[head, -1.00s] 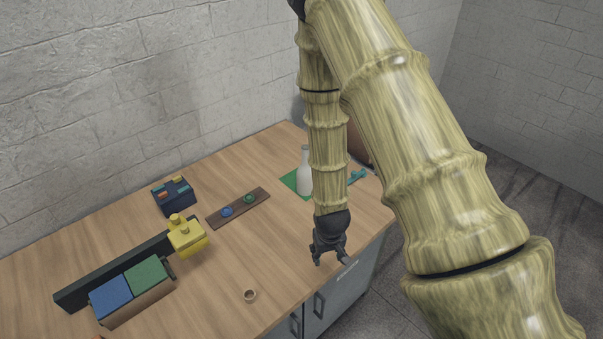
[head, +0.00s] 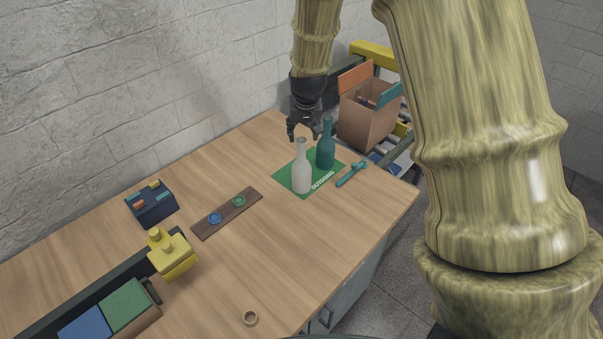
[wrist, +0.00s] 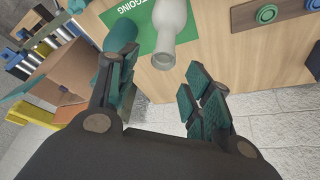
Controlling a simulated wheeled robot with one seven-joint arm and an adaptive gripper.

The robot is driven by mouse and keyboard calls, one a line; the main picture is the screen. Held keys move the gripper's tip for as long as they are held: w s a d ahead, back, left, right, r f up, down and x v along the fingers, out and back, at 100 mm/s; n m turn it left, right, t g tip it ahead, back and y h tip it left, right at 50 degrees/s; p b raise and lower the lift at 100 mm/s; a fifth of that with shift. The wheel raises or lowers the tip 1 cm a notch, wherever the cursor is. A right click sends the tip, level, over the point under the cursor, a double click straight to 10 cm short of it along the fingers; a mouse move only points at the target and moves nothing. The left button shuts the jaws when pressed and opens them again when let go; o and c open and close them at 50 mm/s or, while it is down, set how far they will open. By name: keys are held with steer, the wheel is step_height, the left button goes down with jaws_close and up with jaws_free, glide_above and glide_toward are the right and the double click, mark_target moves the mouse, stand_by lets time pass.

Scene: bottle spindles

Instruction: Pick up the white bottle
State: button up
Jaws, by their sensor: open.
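The white bottle (head: 302,170) stands upright on a green mat (head: 293,182) marked "OUTGOING". A teal bottle (head: 326,146) stands beside it, to the right and farther back. My gripper (head: 304,137) is open and empty, close above and behind the white bottle's neck in the head view. In the wrist view the white bottle (wrist: 172,22) points its mouth towards the gap between my open fingers (wrist: 160,88), a little beyond them. The teal bottle (wrist: 124,92) is partly hidden behind the left finger there.
A teal tool (head: 351,174) lies right of the mat. A cardboard box (head: 362,127) stands beyond the table's far end.

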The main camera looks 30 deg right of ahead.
mark_target(301, 147)
steer(key=x, duration=0.3)
steer(key=shift+w+a+p, duration=0.1)
steer(key=shift+w+p, duration=0.05)
steer(key=shift+p, duration=0.2)
steer(key=shift+s+a+p+x, duration=0.15)
steer(key=shift+p+x, duration=0.45)
steer(key=shift+x, duration=0.35)
steer(key=shift+s+a+p+x, duration=0.1)
steer(key=shift+p+x, duration=0.5)
steer(key=shift+x, duration=0.3)
steer(key=shift+p+x, duration=0.45)
steer(key=shift+x, duration=1.05)
steer(key=shift+s+d, duration=0.1)
steer(key=shift+s, duration=0.05)
jaws_close()
